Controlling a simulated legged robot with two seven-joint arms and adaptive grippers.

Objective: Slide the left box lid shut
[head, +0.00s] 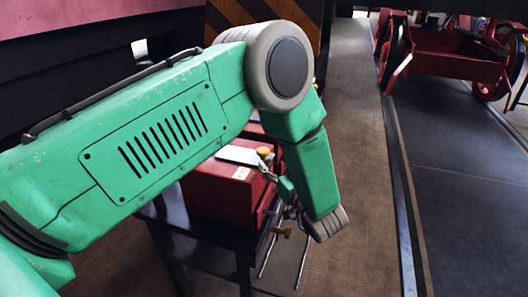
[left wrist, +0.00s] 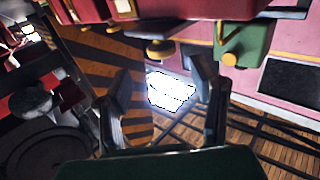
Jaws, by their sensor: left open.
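A red box (head: 215,190) sits on a dark table in the head view, partly hidden behind my left arm. A pale flat plate (head: 238,154), which may be its lid, lies on top beside a yellow knob (head: 263,151). I cannot tell how far the lid is open. My right gripper is not in view.
A red wheeled cart (head: 455,62) stands at the back right. The brown floor strip (head: 358,190) is clear. A black-and-yellow striped panel (head: 235,15) stands behind.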

